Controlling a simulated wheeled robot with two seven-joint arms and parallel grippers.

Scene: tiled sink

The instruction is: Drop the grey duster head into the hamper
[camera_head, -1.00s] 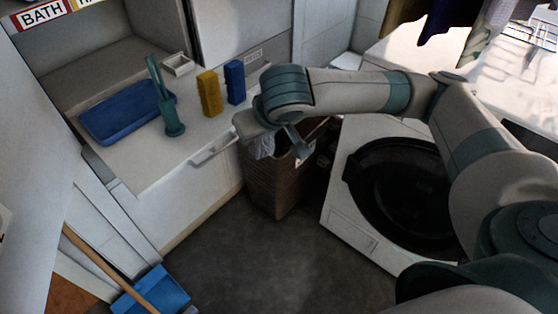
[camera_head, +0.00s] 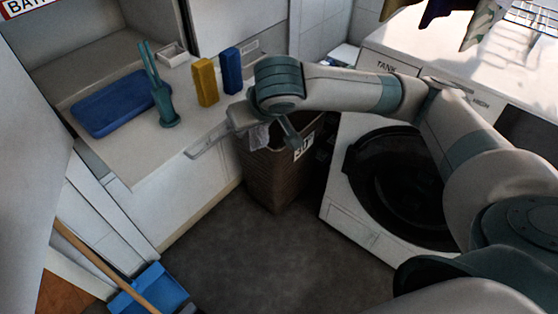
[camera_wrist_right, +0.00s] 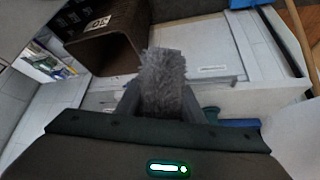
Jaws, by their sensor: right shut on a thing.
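The grey duster head (camera_wrist_right: 164,80) is a fuzzy grey tuft between the fingers of my right gripper (camera_wrist_right: 162,100), which is shut on it. In the head view a pale grey tuft (camera_head: 258,137) shows below my right wrist, at the hamper's left rim; it appears to be the duster head. The brown woven hamper (camera_head: 277,180) stands on the floor between counter and washing machine, with a white label. Its open mouth is partly hidden by my wrist. In the wrist view the hamper (camera_wrist_right: 128,53) lies up and left of the duster head. My left gripper is out of view.
The counter holds a blue tray (camera_head: 110,103), a teal brush holder (camera_head: 165,105), a yellow block (camera_head: 205,82) and a blue block (camera_head: 231,70). A front-loading washer (camera_head: 350,215) is right of the hamper. A blue dustpan (camera_head: 155,290) lies at lower left. The floor between is clear.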

